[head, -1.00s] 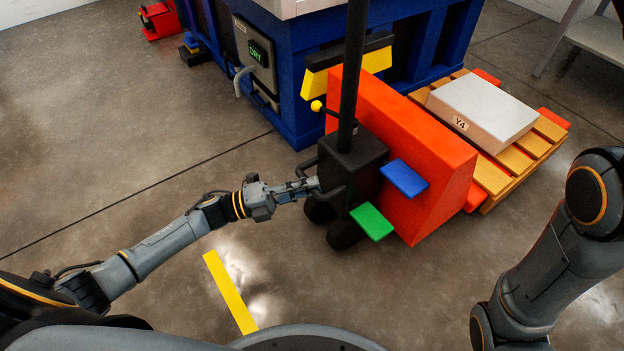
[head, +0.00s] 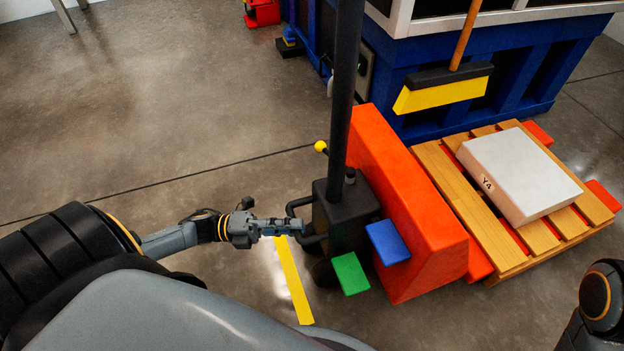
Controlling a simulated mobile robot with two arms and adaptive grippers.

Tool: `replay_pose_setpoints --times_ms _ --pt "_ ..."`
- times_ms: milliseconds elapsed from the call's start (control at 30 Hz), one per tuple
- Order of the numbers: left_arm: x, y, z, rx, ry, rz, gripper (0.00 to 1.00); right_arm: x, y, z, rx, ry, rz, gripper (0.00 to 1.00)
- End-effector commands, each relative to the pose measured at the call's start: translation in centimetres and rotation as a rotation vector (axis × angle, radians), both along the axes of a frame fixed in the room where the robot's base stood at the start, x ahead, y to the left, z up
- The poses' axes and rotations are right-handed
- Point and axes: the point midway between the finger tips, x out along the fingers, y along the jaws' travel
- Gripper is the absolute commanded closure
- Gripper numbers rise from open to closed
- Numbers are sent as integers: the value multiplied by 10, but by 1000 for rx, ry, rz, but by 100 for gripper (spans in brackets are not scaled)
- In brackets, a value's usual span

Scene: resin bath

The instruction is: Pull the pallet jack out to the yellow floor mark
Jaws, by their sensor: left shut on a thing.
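The red pallet jack (head: 413,215) stands in the middle of the head view, with a black tiller block and upright post, a blue pedal (head: 387,241) and a green pedal (head: 350,273). Its forks are under a wooden pallet (head: 458,205) that carries a pale block marked Y4 (head: 522,173). My left gripper (head: 292,228) is shut on the black loop handle (head: 312,239) at the side of the jack's block. The yellow floor mark (head: 292,283) lies just left of and below the block; its upper end is close to the gripper. My right gripper is out of view.
A blue tank frame (head: 540,65) with a white rim stands behind the pallet. A yellow-and-black squeegee-like tool (head: 443,95) with a wooden handle shows in front of it. A red object (head: 262,12) stands at the back. The floor at left is open.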

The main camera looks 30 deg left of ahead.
Motion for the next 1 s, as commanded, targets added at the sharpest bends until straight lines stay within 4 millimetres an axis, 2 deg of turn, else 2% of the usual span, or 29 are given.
replay_pose_setpoints --times_ms 33,200,633,667,767,1000 --pt "-1 5 5 -5 -7 8 100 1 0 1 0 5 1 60" --pt "-8 12 5 -6 -10 8 100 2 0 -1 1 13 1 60" --pt "-10 14 6 -8 -12 7 100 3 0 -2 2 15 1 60" --pt "-10 14 6 -7 -13 8 80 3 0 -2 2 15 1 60" --pt "-11 13 5 -7 -12 6 61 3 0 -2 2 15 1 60" --pt "-12 12 3 -5 -6 4 61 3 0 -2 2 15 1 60"
